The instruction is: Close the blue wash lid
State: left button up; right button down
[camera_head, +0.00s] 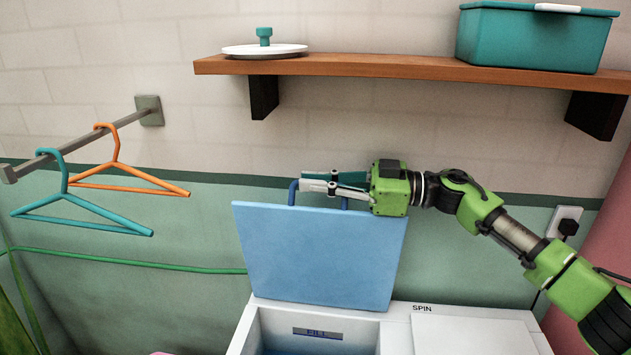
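The blue wash lid (318,258) stands raised, tilted up from the back of the white washing machine (455,312). The wash opening below it is uncovered. A darker blue handle (293,193) sticks up from the lid's upper edge. My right gripper (304,181) comes in from the right, level with that edge. Its two fingers lie across the handle and hide its middle bar. A narrow gap shows between the fingertips, and I cannot tell whether they are closed on the bar or only around it. My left gripper is not in view.
Above is a wooden shelf (400,67) with a white pot lid (265,50) and a teal bin (535,38). At left, a rail (75,147) carries a teal hanger (82,196) and an orange hanger (128,178). A plug sits in the wall socket (564,224).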

jog(key=s+a+f+n+p, duration=0.1)
jog(key=s+a+f+n, duration=0.1)
jog(key=s, duration=0.8)
jog(key=s+a+f+n+p, duration=0.1)
jog(key=s+a+f+n, duration=0.1)
jog(key=s+f+n, duration=0.3)
jog(key=shift+s+f, duration=0.2)
jog(key=shift+s, duration=2.2)
jog(key=c, duration=2.1)
grip_release()
jog(key=shift+c, duration=0.2)
